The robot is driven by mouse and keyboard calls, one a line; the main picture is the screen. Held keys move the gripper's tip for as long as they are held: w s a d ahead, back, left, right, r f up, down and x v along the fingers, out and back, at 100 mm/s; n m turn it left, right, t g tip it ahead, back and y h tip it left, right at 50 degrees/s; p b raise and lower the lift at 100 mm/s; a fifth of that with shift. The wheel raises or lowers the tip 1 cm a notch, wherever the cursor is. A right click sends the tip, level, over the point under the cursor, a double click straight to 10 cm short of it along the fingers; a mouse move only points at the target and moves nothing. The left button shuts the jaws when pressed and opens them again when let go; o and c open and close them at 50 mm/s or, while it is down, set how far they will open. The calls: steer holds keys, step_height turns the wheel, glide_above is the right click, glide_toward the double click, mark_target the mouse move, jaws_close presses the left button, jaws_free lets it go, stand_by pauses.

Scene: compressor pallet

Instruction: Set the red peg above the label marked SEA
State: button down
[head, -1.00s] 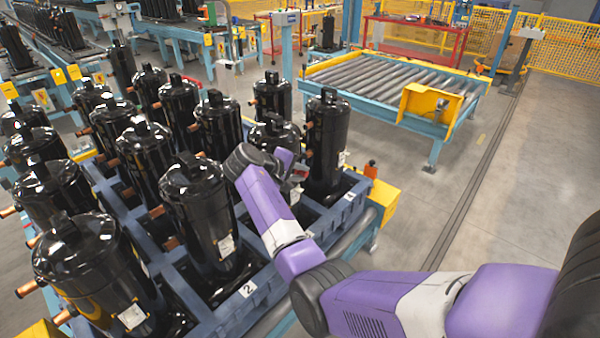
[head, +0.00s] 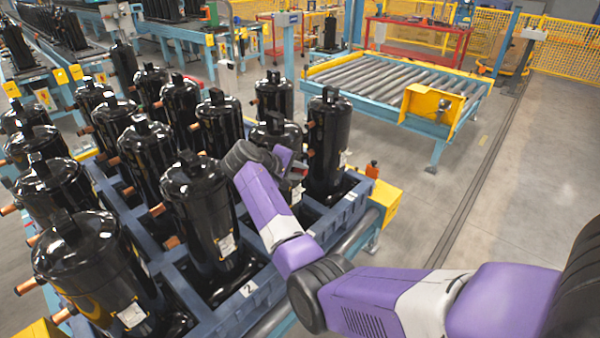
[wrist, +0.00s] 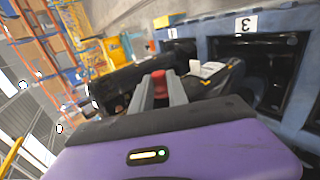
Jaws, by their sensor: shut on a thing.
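In the wrist view my gripper (wrist: 160,92) has its two grey fingers shut on the red peg (wrist: 159,84), whose top shows between them. The peg's lower part is hidden. A black compressor lies just beyond the fingers, with a white label (wrist: 207,69) on it at the right. In the head view my gripper (head: 297,172) is small and partly hidden by my wrist, among the compressors at the right side of the pallet. No label reading SEA can be made out in either view.
Black compressors (head: 198,205) with copper stubs stand in the blue pallet (head: 240,312). Its edge bears a 2 label (head: 249,288) and a 3 label (wrist: 246,24). A yellow block (head: 386,200) with an orange-red bottle-like thing (head: 372,169) sits at the corner. The floor right is clear.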

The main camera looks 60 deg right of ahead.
steer(key=shift+w, duration=0.2)
steer(key=c, duration=1.2)
jaws_free()
steer(key=b+v, duration=0.1)
steer(key=v, duration=0.6)
steer(key=shift+a+r+b, duration=0.25)
steer(key=shift+a+b, duration=0.05)
steer(key=shift+b, duration=0.05)
